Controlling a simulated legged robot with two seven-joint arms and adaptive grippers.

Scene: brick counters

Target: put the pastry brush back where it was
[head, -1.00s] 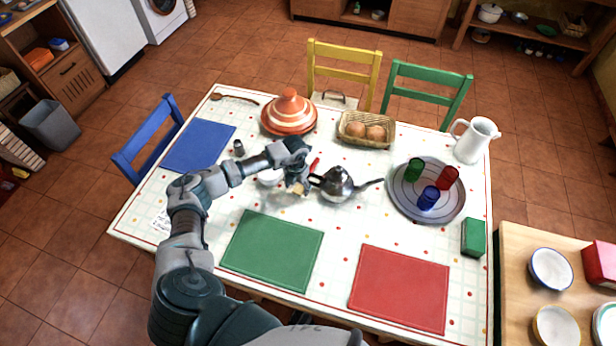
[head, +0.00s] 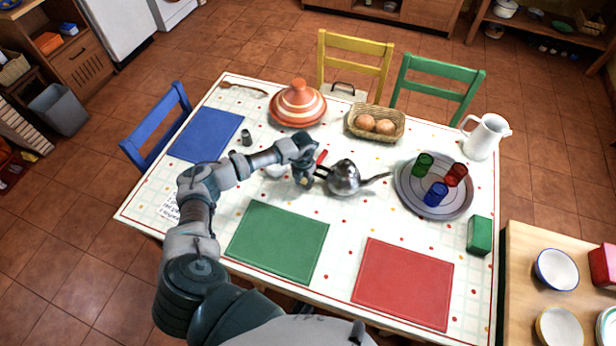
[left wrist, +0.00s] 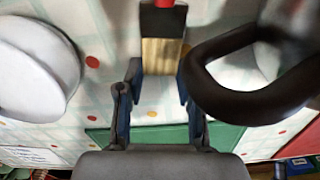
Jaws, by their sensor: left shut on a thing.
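The pastry brush (left wrist: 160,55) has a red handle, a dark collar and pale tan bristles. In the left wrist view its bristle end lies between the fingers of my left gripper (left wrist: 160,100), which is shut on it. In the head view the red handle (head: 322,156) sticks up beside my left gripper (head: 305,180), over the table between a white bowl and the teapot. The gripper hides most of the brush there. I cannot tell whether the brush touches the tablecloth. My right gripper is not in view.
The silver teapot (head: 343,178) stands close right of the gripper; its dark handle (left wrist: 205,85) looms in the wrist view. The white bowl (left wrist: 35,70) is close on the left. A tagine (head: 298,105), bread basket (head: 375,122) and tray (head: 410,200) stand farther off. The green mat (head: 278,243) is bare.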

